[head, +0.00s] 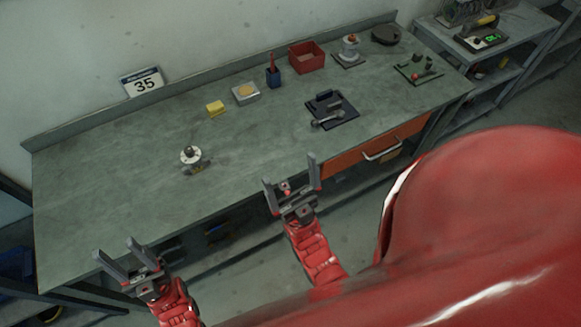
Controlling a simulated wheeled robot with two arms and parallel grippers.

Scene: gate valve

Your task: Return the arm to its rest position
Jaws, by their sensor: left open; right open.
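My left gripper (121,255) is at the lower left, by the front edge of the workbench (100,190). Its two fingers are apart with nothing between them. My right gripper (291,173) is near the middle of the front edge, left of the orange drawer. Its fingers are also apart and empty. A small metal valve part (191,157) with a round pale flange stands on the left part of the bench top, apart from both grippers.
On the bench are a yellow block (215,108), a metal box (246,94), a blue holder (273,78), a red bin (306,57) and a dark tray (344,112). The orange drawer (347,158) is under the front edge. A shelf unit (522,28) stands right. The front left bench top is clear.

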